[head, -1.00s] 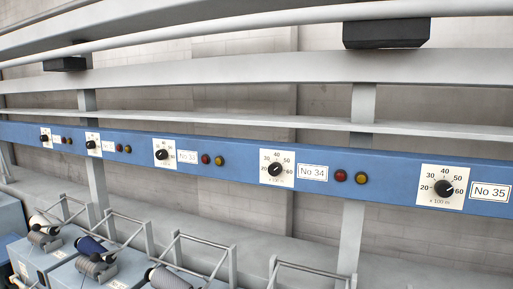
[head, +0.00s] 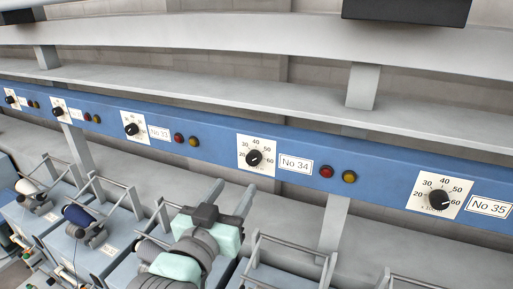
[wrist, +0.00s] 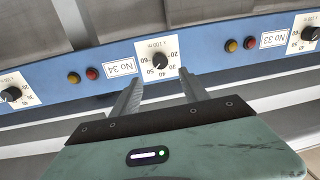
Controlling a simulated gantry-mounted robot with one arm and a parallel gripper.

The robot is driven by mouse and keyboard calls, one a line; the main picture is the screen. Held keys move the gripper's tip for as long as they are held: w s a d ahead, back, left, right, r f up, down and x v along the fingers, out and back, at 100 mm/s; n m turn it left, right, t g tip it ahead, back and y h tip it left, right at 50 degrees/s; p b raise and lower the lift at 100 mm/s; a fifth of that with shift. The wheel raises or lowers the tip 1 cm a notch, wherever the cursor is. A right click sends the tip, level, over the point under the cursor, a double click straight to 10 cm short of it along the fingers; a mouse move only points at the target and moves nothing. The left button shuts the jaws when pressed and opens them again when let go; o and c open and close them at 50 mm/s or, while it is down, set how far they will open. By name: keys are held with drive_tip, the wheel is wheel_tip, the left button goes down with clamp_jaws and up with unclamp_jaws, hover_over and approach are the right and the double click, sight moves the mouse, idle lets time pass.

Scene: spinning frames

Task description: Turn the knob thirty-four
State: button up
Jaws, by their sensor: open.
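The knob thirty-four (head: 254,158) is a round black dial on a white scale plate, just left of the label "No 34" (head: 295,164) on the blue rail. In the wrist view the same knob (wrist: 159,62) appears upside down, ahead of the fingers and roughly between them. My gripper (head: 232,194) is in the lower middle of the head view, below and a little left of the knob. Its two grey fingers are apart and empty, pointing up toward the rail. In the wrist view my gripper (wrist: 160,88) shows no contact with the knob.
Knob thirty-three (head: 131,129) is to the left and knob thirty-five (head: 439,200) to the right on the blue rail (head: 395,172). Red (head: 326,171) and yellow (head: 349,177) buttons sit beside the No 34 label. Spindles and metal brackets (head: 290,248) stand below. A grey ledge (head: 250,97) runs above.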

sight(252, 162)
drive_tip(key=p+x, duration=0.2)
drive_tip(key=x, duration=0.8)
drive_tip(key=shift+f, duration=0.1)
drive_tip(key=shift+c, duration=0.4)
clamp_jaws()
